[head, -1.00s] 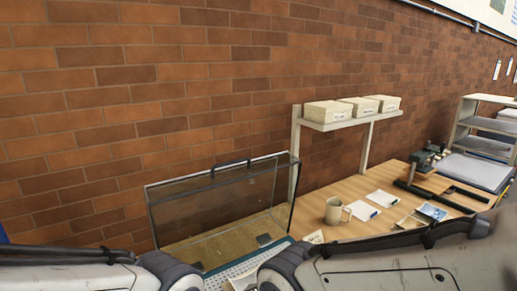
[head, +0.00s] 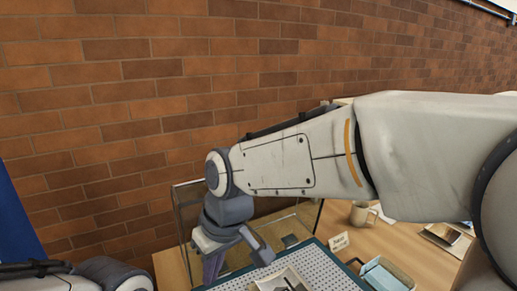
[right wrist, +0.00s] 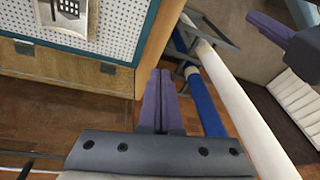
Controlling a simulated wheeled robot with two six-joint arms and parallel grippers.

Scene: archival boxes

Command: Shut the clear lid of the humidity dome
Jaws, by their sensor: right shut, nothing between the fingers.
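The humidity dome's clear lid (head: 187,205) stands raised near the brick wall in the head view. Its dark frame shows at the left, and my right arm hides much of it, including its top edge. My right gripper (head: 213,268) points down in front of the lid, with no visible contact. In the right wrist view its purple fingers (right wrist: 160,75) are together and empty, beyond the table's edge. My left arm enters low at the left of the head view, its gripper out of that picture. A purple finger of my left gripper (right wrist: 270,28) shows in the right wrist view.
A perforated board (head: 235,281) with a teal rim lies in front of the dome, with a picture (head: 283,281) on it. To the right are a blue tray (head: 385,272), a small card (head: 338,242) and a mug (head: 360,212). The brick wall is close behind.

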